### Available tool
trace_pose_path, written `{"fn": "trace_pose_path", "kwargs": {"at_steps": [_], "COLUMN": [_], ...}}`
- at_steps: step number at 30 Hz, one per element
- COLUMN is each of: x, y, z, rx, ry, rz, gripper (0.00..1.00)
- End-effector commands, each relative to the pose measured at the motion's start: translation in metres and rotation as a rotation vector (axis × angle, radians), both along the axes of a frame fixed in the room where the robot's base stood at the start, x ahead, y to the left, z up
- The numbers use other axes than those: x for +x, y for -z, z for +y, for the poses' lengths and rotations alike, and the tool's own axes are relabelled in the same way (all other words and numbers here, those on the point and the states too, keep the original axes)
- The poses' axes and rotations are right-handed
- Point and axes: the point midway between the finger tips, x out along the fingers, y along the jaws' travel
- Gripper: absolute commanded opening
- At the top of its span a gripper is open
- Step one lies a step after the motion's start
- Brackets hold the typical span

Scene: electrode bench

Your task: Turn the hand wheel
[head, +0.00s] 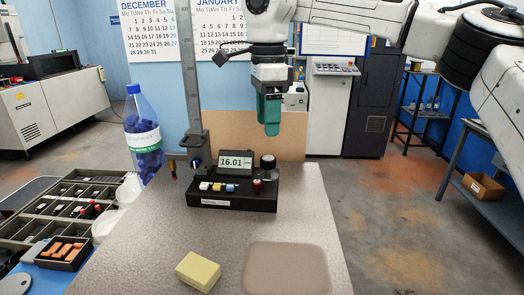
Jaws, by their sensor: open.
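A black measuring stand (232,198) stands on the speckled bench, with a display reading 16.01 and a row of coloured buttons. A round black knob (268,162) sits upright at its right end and looks like the hand wheel. A smaller dark red knob (257,185) is in front of it. A tall graduated column (190,85) rises at the stand's left. My gripper (269,130), with teal fingers pointing down, is above the black knob and apart from it. It is open and empty, though the gap between its fingers is hard to see from here.
A yellow block (198,271) and a flat brown pad (286,268) lie at the bench front. A blue bottle (143,140) stands behind left, near the column. A parts tray (60,212) and a box of orange pieces (64,253) are at left. The bench right of the stand is clear.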

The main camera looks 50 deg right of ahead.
Motion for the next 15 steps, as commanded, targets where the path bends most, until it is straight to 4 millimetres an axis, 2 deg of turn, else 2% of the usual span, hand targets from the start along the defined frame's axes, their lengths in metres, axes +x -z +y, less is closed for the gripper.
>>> {"fn": "trace_pose_path", "kwargs": {"at_steps": [3,9,15], "x": [-0.001,-0.001,-0.001], "y": [0.023,0.058,0.079], "z": [0.000,0.001,0.001], "rx": [0.002,0.003,0.001], "ry": [-0.002,-0.001,-0.001], "rz": [0.002,0.002,0.000], "gripper": [0.62,0.62,0.62]}}
